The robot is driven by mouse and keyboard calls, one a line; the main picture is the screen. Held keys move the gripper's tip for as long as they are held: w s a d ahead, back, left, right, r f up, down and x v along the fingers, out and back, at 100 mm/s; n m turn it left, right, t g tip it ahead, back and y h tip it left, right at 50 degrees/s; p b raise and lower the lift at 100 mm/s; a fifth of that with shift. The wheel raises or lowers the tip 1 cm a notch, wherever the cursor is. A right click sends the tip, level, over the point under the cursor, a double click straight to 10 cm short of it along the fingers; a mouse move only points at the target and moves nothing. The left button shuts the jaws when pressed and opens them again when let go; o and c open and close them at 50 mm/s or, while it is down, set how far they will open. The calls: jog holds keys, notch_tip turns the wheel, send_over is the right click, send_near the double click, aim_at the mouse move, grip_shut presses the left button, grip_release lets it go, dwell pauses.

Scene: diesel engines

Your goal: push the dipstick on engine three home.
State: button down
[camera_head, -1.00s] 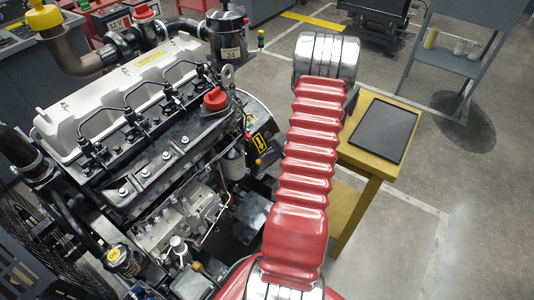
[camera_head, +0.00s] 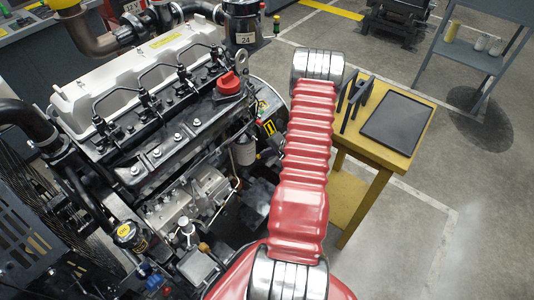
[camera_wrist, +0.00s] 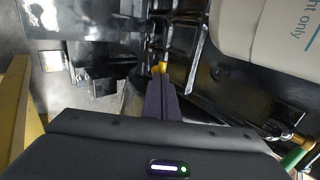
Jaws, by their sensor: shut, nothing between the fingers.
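A small yellow-orange piece (camera_wrist: 160,67), which looks like the dipstick handle, shows at the tips of my gripper (camera_wrist: 162,78) in the wrist view. My gripper is shut with nothing between its fingers. Its tips overlap the lower edge of the piece; I cannot tell whether they touch. The rest of the dipstick and its tube are not clear. In the head view the engine (camera_head: 150,75) stands left of my red arm, which hides the gripper and the dipstick.
A pale cylinder (camera_wrist: 270,30) with printed text is close at upper right in the wrist view. A yellow table (camera_head: 420,137) with a black tray (camera_head: 397,117) stands right of my arm. Dark prongs (camera_head: 355,98) show beside the arm; what they belong to is unclear.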

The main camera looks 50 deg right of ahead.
jog(key=shift+w+f, duration=0.1)
jog(key=shift+f, duration=0.05)
jog(key=v, duration=1.4)
dwell(0.7)
